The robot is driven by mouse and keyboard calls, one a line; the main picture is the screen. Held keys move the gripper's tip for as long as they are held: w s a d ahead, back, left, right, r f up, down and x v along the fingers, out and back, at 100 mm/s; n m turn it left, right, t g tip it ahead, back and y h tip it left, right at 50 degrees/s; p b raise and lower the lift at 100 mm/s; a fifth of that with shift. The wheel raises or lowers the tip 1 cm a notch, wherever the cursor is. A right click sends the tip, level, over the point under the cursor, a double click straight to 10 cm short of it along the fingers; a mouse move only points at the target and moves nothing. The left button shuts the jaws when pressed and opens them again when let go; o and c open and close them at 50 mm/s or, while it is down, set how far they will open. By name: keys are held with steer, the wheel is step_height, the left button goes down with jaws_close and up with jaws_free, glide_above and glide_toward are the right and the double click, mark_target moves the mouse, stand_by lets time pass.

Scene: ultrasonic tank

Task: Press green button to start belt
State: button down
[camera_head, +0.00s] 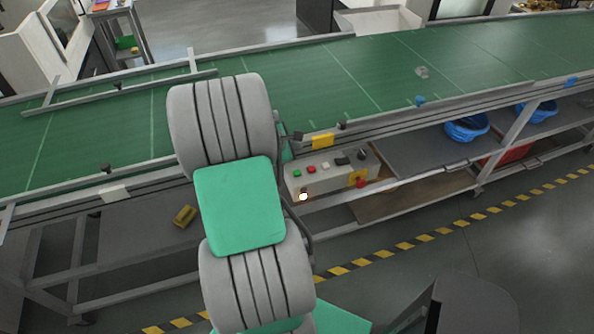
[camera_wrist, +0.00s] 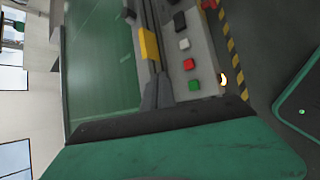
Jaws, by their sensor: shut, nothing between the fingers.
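The green button (camera_head: 297,172) is the leftmost small button on the grey control box (camera_head: 330,182) fixed to the belt's near side. It also shows in the wrist view (camera_wrist: 194,85), with the red button (camera_wrist: 189,64) and the white button (camera_wrist: 184,44) in line above it. My gripper (camera_wrist: 158,80) shows its dark fingers together and empty in the wrist view. Their tips appear to the left of the green button, with a gap in the picture; I cannot tell the depth between them. In the head view my arm hides most of the gripper.
The wide green belt (camera_head: 350,75) runs behind the box, with metal rails along its edge. A yellow block (camera_head: 323,140) sits on the rail above the box. A red emergency knob (camera_head: 361,183) is at the box's right. Blue baskets (camera_head: 466,127) stand on the lower shelf.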

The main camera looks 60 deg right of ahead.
steer(key=b, duration=0.7)
glide_above(295, 174)
step_height(295, 174, down, 8)
steer(key=shift+r, duration=0.1)
steer(key=shift+f, duration=0.5)
steer(key=shift+f, duration=0.1)
stand_by(1.2)
steer(key=shift+f, duration=0.3)
